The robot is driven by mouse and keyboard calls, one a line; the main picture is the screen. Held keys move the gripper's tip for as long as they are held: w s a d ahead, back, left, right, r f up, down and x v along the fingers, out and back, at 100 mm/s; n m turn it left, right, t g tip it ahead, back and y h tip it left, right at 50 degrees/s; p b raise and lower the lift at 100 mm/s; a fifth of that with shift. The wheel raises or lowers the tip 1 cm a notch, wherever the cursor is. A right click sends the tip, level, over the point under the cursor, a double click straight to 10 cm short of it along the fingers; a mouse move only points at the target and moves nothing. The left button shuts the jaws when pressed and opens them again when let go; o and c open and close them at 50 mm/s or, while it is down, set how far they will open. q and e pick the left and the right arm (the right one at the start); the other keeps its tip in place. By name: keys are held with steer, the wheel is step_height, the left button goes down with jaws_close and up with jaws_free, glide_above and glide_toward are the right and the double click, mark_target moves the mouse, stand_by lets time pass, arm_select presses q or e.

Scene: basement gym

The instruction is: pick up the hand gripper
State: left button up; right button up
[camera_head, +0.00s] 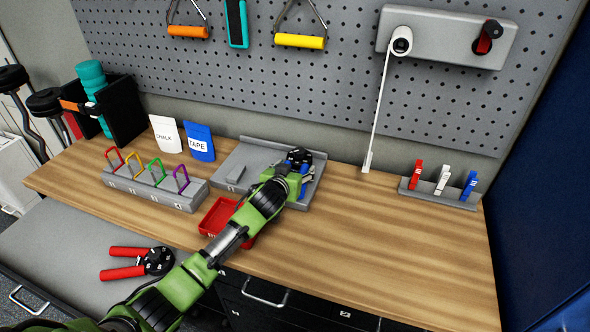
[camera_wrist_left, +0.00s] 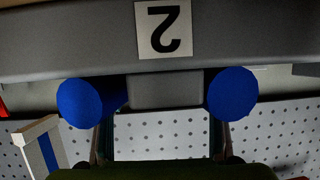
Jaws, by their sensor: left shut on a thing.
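A hand gripper with a black dial head (camera_head: 300,156) and blue handles is at the grey tray (camera_head: 240,158) on the wooden bench. My left gripper (camera_head: 294,175) is shut on it, and the wrist and fingers hide much of it. In the left wrist view the two round blue handle ends (camera_wrist_left: 231,93) face the camera, beside my fingers (camera_wrist_left: 160,142). I cannot tell whether it is clear of the tray. Another hand gripper with red handles (camera_head: 128,263) lies on the grey surface at the left. My right gripper is not in view.
A red bin (camera_head: 218,215) is under my left forearm. A grey rack (camera_head: 150,190) with coloured clips is left; a small holder (camera_head: 437,196) with red, white and blue pieces is right. Pegboard (camera_head: 345,90) rises behind. The right front bench top is clear.

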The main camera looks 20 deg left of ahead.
mark_target(298, 157)
arm_select(q)
steer(key=shift+r, duration=0.15)
steer(key=shift+r, duration=0.3)
step_height(298, 157, up, 2)
steer(key=shift+r+b, duration=0.1)
steer(key=shift+b, duration=0.55)
steer(key=s+r, duration=0.1)
steer(key=s+a+r, duration=0.1)
steer(key=r, duration=0.1)
steer(key=s+a+r, duration=0.1)
steer(key=shift+s+r, duration=0.1)
steer(key=shift+r, duration=0.25)
steer(key=s+a+r+b, duration=0.2)
steer(key=s+a+r, duration=0.3)
steer(key=s, duration=0.4)
steer(key=s+d+f+m+g+h, duration=0.1)
steer(key=s+d+f+m+h, duration=0.45)
steer(key=s, duration=0.45)
steer(key=s+d+r+m+g+h, duration=0.1)
steer(key=s+d+m+g+h, duration=0.1)
steer(key=s, duration=0.3)
steer(key=s+d+r+m+g+h, duration=0.1)
steer(key=s+d+m+g+h, duration=0.1)
steer(key=s, duration=0.4)
steer(key=shift+d+m+g+h, duration=0.35)
steer(key=shift+m+g+h, duration=0.15)
steer(key=shift+m+h, duration=0.45)
steer(key=shift+s+f, duration=0.1)
steer(key=shift+s, duration=0.05)
